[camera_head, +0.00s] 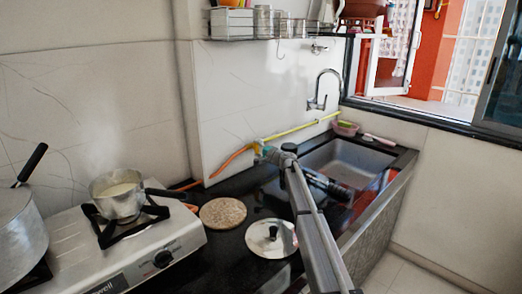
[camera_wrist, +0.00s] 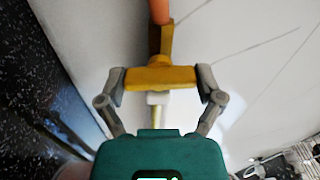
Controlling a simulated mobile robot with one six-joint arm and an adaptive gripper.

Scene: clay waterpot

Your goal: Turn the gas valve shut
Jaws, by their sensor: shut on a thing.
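The gas valve's yellow handle (camera_wrist: 158,77) lies crosswise between the two grey fingers of my gripper (camera_wrist: 160,85) in the wrist view. One finger presses at each end, so the gripper is shut on it. An orange hose (camera_wrist: 160,10) joins the valve above the handle, and a pale pipe stub shows below it. In the head view my gripper (camera_head: 262,151) is at the wall, where the orange hose (camera_head: 232,159) meets the yellow gas pipe (camera_head: 303,129). The valve is largely hidden there by the gripper.
A gas stove (camera_head: 130,250) with a steaming pan (camera_head: 118,207) stands at left. A round cork mat (camera_head: 222,213) and a metal lid (camera_head: 271,238) lie on the black counter below my arm. A sink (camera_head: 350,160) with a tap (camera_head: 322,90) is at right.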

